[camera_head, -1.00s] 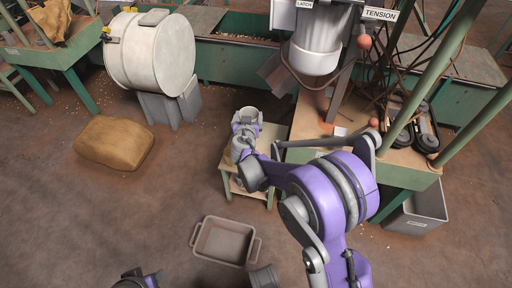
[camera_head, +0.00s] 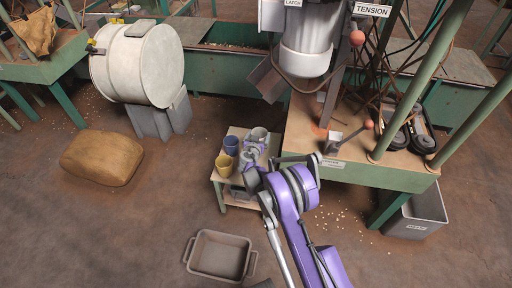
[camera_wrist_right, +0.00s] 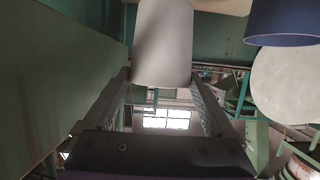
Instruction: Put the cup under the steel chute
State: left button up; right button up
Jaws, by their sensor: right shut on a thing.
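A pale grey cup (camera_head: 258,135) is between the fingers of my right gripper (camera_head: 252,152), over the small stool (camera_head: 235,132). In the right wrist view the cup (camera_wrist_right: 163,45) sits between both finger pads, and the gripper is shut on it. I cannot tell if it still touches the stool. A blue cup (camera_head: 231,146) and a yellow cup (camera_head: 222,164) stand to its left; the blue cup also shows in the wrist view (camera_wrist_right: 287,20). The steel chute (camera_head: 267,80) slopes down below the big grey cylinder, behind the stool. My left gripper is not in view.
A green-legged workbench (camera_head: 350,172) with a tension lever stands right of the stool. A white drum (camera_head: 135,65) is at the back left. A brown sack (camera_head: 102,158) and a grey tub (camera_head: 220,255) lie on the floor. Another grey bin (camera_head: 416,215) is below the bench.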

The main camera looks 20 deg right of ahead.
jog(key=shift+f+b, duration=0.55)
jog(key=shift+f, duration=2.25)
jog(key=shift+f, duration=0.25)
jog(key=o, duration=1)
jog(key=shift+r, duration=0.15)
